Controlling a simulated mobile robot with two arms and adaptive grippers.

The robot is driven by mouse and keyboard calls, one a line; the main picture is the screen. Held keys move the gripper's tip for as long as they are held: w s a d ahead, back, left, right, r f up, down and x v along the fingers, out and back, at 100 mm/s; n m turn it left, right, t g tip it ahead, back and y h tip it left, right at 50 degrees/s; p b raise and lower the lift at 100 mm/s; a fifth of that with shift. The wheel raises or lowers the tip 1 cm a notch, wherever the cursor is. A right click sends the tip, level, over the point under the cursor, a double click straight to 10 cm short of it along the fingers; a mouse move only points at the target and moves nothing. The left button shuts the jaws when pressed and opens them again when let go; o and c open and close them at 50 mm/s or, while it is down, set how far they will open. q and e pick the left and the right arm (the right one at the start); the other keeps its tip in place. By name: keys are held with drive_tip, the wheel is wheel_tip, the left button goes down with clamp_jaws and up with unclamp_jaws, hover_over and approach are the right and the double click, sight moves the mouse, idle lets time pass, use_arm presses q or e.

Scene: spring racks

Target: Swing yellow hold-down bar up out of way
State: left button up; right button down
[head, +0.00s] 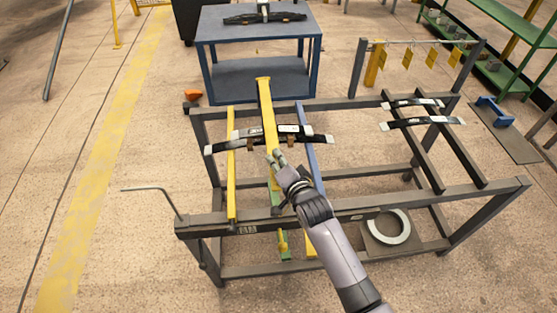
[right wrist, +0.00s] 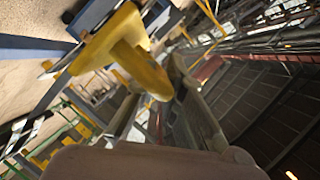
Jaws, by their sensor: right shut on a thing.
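The yellow hold-down bar (head: 266,105) runs up the middle of the left rack section, over the dark leaf springs with white ends (head: 316,137). Its broad far end looks nearer the camera than the springs, but I cannot tell its exact tilt. My right gripper (head: 275,158) is shut at the bar's near part, just in front of the springs, and hides what it grips. In the right wrist view the yellow bar (right wrist: 105,45) and its rounded stub (right wrist: 148,75) show close to the grey finger (right wrist: 192,105). My left gripper is out of view.
The grey rack frame (head: 463,198) surrounds the work, with a thin yellow rail (head: 231,165) and a blue rail (head: 308,145) beside the bar. More springs (head: 425,122) lie on the right. A bent rod (head: 155,190) sticks out left. A blue table (head: 222,25) stands behind.

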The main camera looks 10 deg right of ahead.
use_arm(q)
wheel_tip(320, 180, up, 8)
drive_tip(key=p, duration=0.6)
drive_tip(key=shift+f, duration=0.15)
use_arm(e)
drive_tip(key=w+r+g, duration=0.3)
drive_tip(key=w+r, duration=0.3)
drive_tip(key=r, duration=0.7)
drive_tip(key=w+r+m+g, duration=0.1)
drive_tip(key=w+r+g, duration=0.2)
drive_tip(key=r, duration=1)
drive_tip(key=shift+w+a+r+h, duration=0.2)
drive_tip(key=shift+w+a+h, duration=0.1)
drive_tip(key=shift+w, duration=1.35)
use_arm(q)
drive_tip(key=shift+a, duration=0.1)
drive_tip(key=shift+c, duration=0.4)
